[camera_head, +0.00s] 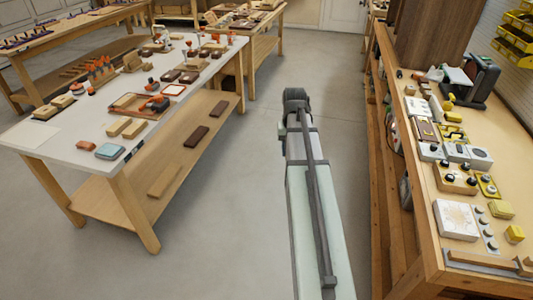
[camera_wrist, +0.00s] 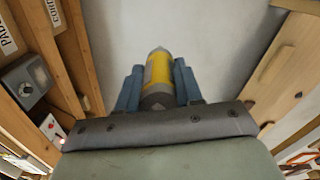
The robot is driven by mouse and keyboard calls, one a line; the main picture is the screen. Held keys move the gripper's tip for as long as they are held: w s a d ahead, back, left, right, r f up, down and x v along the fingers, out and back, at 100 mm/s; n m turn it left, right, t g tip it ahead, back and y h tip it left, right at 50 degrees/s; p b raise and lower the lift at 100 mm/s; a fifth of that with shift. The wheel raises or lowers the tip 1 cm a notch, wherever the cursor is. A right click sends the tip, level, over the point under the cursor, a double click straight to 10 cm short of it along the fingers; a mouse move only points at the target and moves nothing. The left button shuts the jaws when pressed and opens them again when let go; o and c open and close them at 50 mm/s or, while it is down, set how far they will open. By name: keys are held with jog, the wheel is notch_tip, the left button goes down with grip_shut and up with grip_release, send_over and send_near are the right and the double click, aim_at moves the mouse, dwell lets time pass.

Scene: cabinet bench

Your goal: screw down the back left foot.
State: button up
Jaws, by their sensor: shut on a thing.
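My gripper (camera_wrist: 157,84) shows in the wrist view, its two blue fingers on either side of a yellow-and-grey cylinder (camera_wrist: 158,72). The fingers are shut on the cylinder. It points away from the wrist, with a pale narrower tip at the far end and a dark grey near end. Only grey floor shows behind it, and it touches nothing else that I can see. In the head view my arm stretches out over the floor between two benches, and the gripper is hidden there. I cannot pick out the back left foot in either view.
A wooden bench (camera_head: 505,115) with boxes, dials and yellow parts runs along the right. A white-topped table (camera_head: 40,139) with wooden blocks and trays stands at the left. The grey floor (camera_head: 225,185) between them is clear. Wooden edges flank my gripper in the wrist view.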

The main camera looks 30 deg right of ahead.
jog(key=s+d+r+m, duration=0.1)
jog(key=s+d+m, duration=0.2)
jog(key=s+d, duration=0.7)
jog(key=s+d+r+m, duration=0.2)
jog(key=s+d, duration=0.2)
jog(key=d, duration=1.2)
jog(key=s+d+r+m, duration=0.2)
jog(key=s+d+r, duration=0.1)
jog(key=s+d, duration=0.85)
jog(key=s+d+r+m, duration=0.2)
jog(key=s+d+m, duration=0.1)
jog(key=s+d, duration=0.85)
jog(key=d+r+m, duration=0.2)
jog(key=d+r, duration=0.1)
jog(key=d, duration=0.4)
jog(key=shift+f, duration=2.7)
jog(key=shift+f, duration=0.65)
jog(key=shift+r, duration=0.2)
